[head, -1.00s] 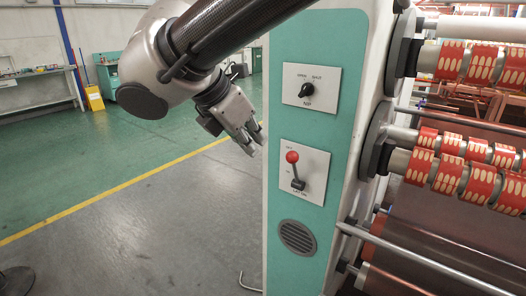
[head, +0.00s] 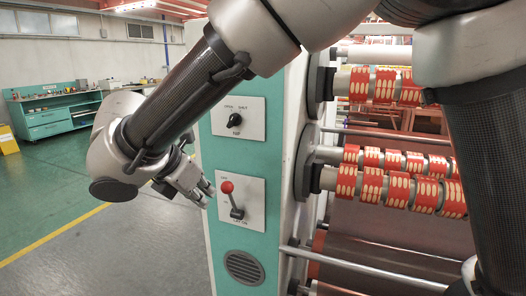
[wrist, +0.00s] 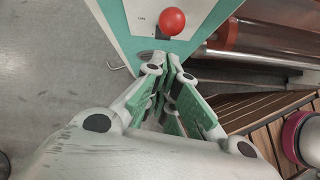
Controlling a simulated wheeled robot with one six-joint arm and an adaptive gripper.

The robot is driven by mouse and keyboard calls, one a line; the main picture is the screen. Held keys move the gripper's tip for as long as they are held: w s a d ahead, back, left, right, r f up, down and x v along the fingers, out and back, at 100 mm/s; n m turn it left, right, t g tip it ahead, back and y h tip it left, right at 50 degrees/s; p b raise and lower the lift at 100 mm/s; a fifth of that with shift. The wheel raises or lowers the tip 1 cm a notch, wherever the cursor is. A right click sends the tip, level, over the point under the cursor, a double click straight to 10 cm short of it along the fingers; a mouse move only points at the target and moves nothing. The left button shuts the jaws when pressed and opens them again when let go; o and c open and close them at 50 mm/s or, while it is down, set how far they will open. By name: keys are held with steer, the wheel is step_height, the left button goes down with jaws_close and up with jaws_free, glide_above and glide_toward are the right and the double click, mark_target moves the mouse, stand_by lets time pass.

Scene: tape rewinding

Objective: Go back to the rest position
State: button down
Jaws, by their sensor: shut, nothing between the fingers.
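My gripper (head: 207,194) is shut and empty, just left of the machine's lever panel in the head view. It also shows in the wrist view (wrist: 168,58), with its fingertips together below the red lever knob (wrist: 172,21). In the head view the lever (head: 233,204) has its red knob at the upper left and its handle slanting down to the right. A gap shows between the fingertips and the knob. The black rotary switch (head: 235,120) sits on a white plate above. My arm crosses the top and right of the head view.
The teal and white machine front (head: 236,155) stands beside my gripper. Rolls with red tape reels (head: 400,175) and metal bars (head: 365,268) lie to its right. A teal workbench (head: 50,115) stands far left. The grey floor (head: 130,250) at lower left is clear.

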steer(key=f, duration=0.2)
steer(key=w, duration=0.1)
steer(key=shift+d+f, duration=0.3)
steer(key=shift+f, duration=0.1)
